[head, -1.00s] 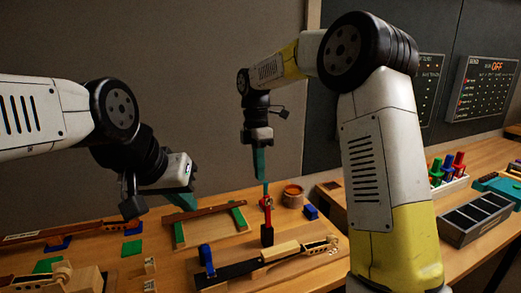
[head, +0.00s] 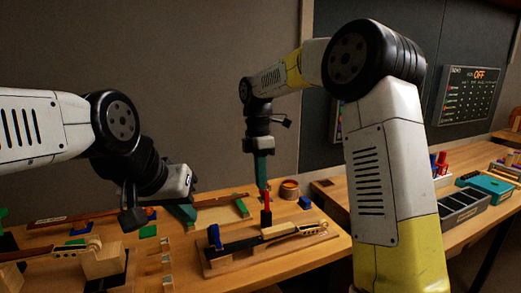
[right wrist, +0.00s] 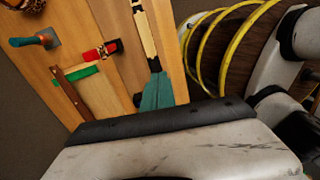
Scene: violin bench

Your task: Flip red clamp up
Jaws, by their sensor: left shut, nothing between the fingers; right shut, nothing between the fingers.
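The red clamp (head: 266,212) stands out at the middle of the violin-neck fixture, roughly upright in the head view. In the right wrist view the red clamp (right wrist: 97,53) shows its red part pointing left, away from the neck. My right gripper (head: 263,185) is shut and points down at the clamp's upper end; I cannot tell whether they touch. Its teal fingers also show in the right wrist view (right wrist: 157,92). The blue clamp (head: 214,237) stands upright at the fixture's left end. My left gripper (head: 187,214) is shut and empty, left of the fixture.
The neck with its pale scroll (head: 308,230) lies along the fixture. A round jar (head: 289,190) and a blue block (head: 305,202) are behind it. Grey bins (head: 465,212) stand right. A second neck and wooden blocks (head: 103,262) lie at left.

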